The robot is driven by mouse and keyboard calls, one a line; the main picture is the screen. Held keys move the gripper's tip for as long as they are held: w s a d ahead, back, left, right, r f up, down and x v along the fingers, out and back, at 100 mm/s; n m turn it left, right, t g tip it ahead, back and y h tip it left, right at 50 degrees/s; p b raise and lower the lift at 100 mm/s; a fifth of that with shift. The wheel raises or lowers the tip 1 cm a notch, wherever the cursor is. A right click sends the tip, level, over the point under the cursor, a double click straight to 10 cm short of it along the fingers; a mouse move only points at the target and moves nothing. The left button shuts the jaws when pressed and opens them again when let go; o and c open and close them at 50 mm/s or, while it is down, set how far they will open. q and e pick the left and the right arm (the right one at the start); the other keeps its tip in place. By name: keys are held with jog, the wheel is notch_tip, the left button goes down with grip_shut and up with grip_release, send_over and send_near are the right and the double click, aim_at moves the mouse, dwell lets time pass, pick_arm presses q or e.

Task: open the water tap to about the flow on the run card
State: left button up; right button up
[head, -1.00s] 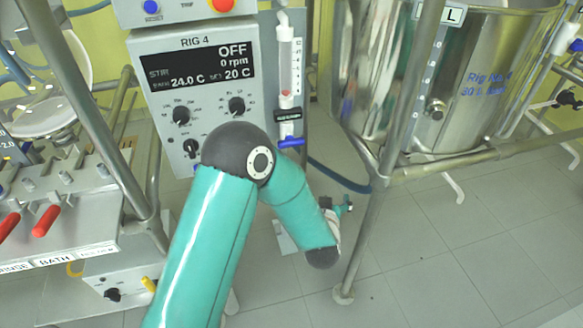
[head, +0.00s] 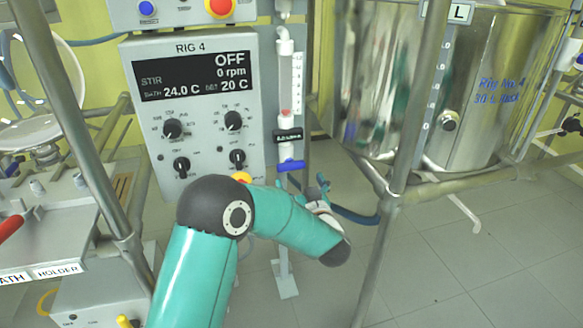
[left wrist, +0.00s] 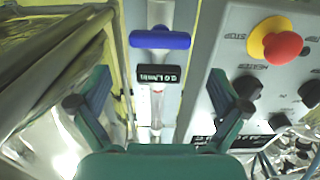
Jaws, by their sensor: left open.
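The water tap has a blue bar handle (head: 291,166), which lies about crosswise below a clear upright flow tube (head: 285,85) with a red float low in it. A small black flow readout (head: 288,136) sits just above the handle; its digits look like 0.0 L/min but are small. In the left wrist view the blue handle (left wrist: 160,40) and readout (left wrist: 158,75) appear upside down. My left gripper (head: 304,186) is open and empty just below the handle, partly hidden by my arm. Its spread fingers (left wrist: 158,76) show either side of the tube line, apart from the handle.
The RIG 4 control box (head: 190,110), reading OFF and 0 rpm, stands close left of the tap, with knobs and a red stop button (head: 219,7). A steel vessel (head: 470,90) and frame post (head: 395,190) stand right. A blue hose (head: 355,216) runs below.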

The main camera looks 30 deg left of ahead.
aim_at(293, 167)
pick_arm(q)
jog(key=b+x, duration=0.1)
jog(key=x, duration=0.7)
jog(key=shift+w+a, duration=0.1)
jog(key=shift+a, duration=0.1)
jog(key=c, duration=0.7)
jog(key=shift+d, duration=0.2)
jog(key=shift+c, duration=1.1)
jog(key=shift+a, duration=0.1)
jog(key=shift+a+f+n+b, duration=0.1)
jog(key=shift+f+n+b, duration=0.05)
jog(key=shift+n+b, duration=0.95)
jog(key=shift+a+f+n+b, duration=0.1)
jog(key=shift+n+b, duration=0.7)
jog(key=shift+n, duration=0.5)
jog(key=n+b, duration=0.2)
jog(key=n, duration=0.1)
jog(key=n+b, duration=0.1)
jog(key=shift+s+a+n, duration=0.1)
jog(key=shift+s+n, duration=0.2)
jog(key=shift+n, duration=0.1)
jog(key=shift+b, duration=0.3)
